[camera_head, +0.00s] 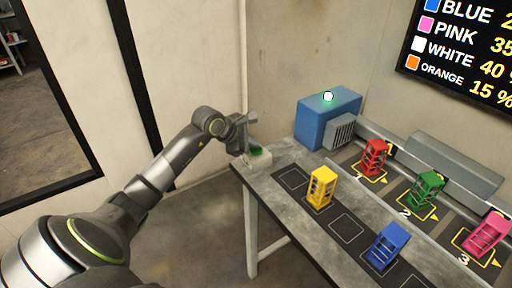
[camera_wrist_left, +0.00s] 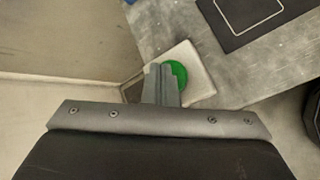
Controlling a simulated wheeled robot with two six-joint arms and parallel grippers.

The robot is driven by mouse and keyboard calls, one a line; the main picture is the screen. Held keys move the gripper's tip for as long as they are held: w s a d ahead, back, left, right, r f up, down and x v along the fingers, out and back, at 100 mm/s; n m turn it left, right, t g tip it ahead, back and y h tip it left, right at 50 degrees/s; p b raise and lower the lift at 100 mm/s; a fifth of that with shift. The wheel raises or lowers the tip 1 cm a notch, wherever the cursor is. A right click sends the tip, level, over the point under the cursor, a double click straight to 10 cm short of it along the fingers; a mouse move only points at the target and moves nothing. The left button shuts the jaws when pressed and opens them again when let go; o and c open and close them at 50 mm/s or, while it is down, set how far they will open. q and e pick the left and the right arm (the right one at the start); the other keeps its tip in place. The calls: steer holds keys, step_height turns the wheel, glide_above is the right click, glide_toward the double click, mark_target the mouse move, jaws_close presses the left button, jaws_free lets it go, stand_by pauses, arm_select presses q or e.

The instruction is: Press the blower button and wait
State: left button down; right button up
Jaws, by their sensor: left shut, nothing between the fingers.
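The blower button is a green disc on a pale square box at the near left corner of the table; the green button (camera_head: 257,151) shows in the head view, and the green button (camera_wrist_left: 176,75) shows in the left wrist view, partly covered by my fingers. My left gripper (camera_head: 250,146) is shut and empty, its tips over or against the button; I cannot tell if they touch. In the left wrist view the gripper (camera_wrist_left: 162,82) overlaps the green disc. The blue blower (camera_head: 318,121) with a grey grille stands at the table's back, a lit green lamp on top. My right gripper is not in view.
On the table (camera_head: 262,183) stand a yellow frame (camera_head: 321,187) and a blue frame (camera_head: 388,246) on a dark strip. Red (camera_head: 374,157), green (camera_head: 425,190) and pink (camera_head: 487,234) frames stand in numbered places 1, 2 and 3. A colour-percentage screen (camera_head: 460,45) hangs on the wall.

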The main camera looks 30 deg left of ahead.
mark_target(253, 150)
arm_select(q)
steer(key=shift+r, duration=0.8)
steer(key=shift+r+p, duration=0.1)
steer(key=shift+p, duration=0.2)
steer(key=shift+r+p, duration=1.05)
steer(key=shift+r, duration=1.4)
stand_by(2.5)
